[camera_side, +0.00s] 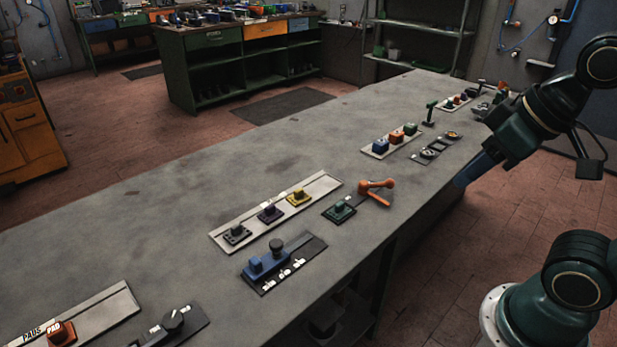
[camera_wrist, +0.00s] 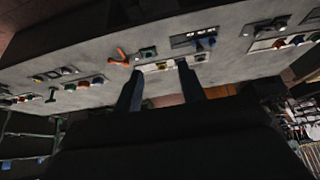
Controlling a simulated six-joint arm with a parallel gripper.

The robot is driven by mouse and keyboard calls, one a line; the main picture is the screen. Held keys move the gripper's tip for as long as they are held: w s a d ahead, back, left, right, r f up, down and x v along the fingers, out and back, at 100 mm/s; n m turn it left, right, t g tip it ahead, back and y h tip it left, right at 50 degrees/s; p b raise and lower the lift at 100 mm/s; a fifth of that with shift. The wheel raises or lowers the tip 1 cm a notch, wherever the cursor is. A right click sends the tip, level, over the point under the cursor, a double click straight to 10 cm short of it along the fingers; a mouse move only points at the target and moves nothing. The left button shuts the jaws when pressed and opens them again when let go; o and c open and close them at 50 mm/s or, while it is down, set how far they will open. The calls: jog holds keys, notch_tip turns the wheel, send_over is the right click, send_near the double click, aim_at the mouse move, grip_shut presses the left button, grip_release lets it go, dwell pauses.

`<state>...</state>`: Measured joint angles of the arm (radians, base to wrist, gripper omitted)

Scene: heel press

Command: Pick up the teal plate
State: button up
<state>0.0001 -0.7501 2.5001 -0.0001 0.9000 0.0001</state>
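The teal plate (camera_side: 339,213) is a small dark green-teal square with a raised knob on top. It lies on the grey bench, just left of an orange lever handle (camera_side: 376,190). In the wrist view the teal plate (camera_wrist: 148,53) shows just beyond the fingertips. My gripper (camera_side: 470,174) is beyond the right edge of the bench in the side view, well away from the plate, with its blue fingers pointing down-left. In the wrist view my gripper (camera_wrist: 160,68) has its two fingers wide apart with nothing held between them.
A pale strip (camera_side: 326,184) carries black, purple and yellow knobbed plates beside the teal one. A blue block (camera_side: 268,262) with a black knob sits nearer. Blue and orange blocks (camera_side: 388,143) stand on another strip farther back. The bench's left side is clear.

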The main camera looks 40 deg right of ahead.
dwell(0.3)
jog(key=m+g+y, duration=0.3)
jog(key=m+g, duration=0.2)
jog(key=m, duration=0.8)
send_over(340, 203)
jog(key=s, duration=0.4)
notch_tip(340, 203, down, 7)
jog(key=w+d+f+m, duration=0.2)
jog(key=d+f, duration=0.1)
jog(key=f, duration=0.2)
jog(key=w+d+f+m+y, duration=0.1)
jog(key=w+d+f+m, duration=0.1)
jog(key=f, duration=0.3)
jog(key=shift+d+m+g+y, duration=0.3)
jog(key=shift+d+m, duration=0.15)
jog(key=shift+m, duration=0.05)
jog(key=shift+x, duration=6.85)
